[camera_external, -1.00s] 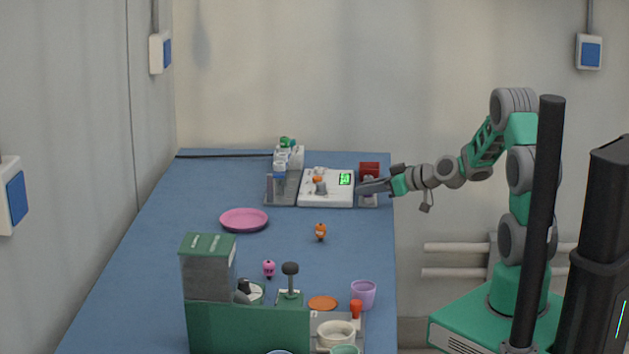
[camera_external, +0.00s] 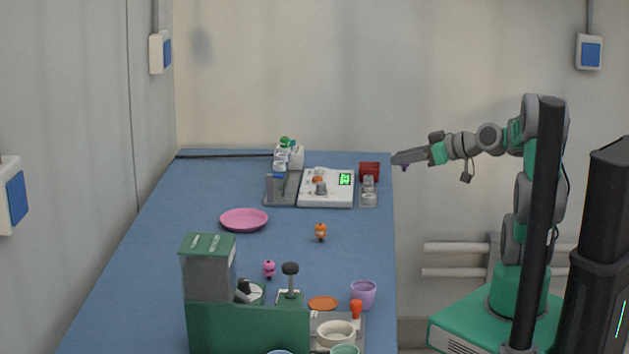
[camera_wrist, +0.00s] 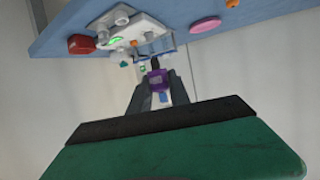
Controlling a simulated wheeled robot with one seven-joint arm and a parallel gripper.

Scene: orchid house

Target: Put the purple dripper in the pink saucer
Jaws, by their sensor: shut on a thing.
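My gripper (camera_external: 398,160) is raised just off the right edge of the blue table in the external view. It is shut on the purple dripper (camera_external: 404,168), a small dark purple bit under the fingertips. In the wrist view the dripper (camera_wrist: 157,79) sits between the two fingers of my gripper (camera_wrist: 160,82). The pink saucer (camera_external: 244,219) lies flat and empty on the left-middle of the table, well left of my gripper. It also shows in the wrist view (camera_wrist: 206,24) near the top.
A white scale (camera_external: 327,196) with small items on it and a red box (camera_external: 369,171) stand near the gripper. A green machine (camera_external: 248,325) and a lilac cup (camera_external: 363,294) are at the front. An orange figurine (camera_external: 320,232) stands between. Table around the saucer is clear.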

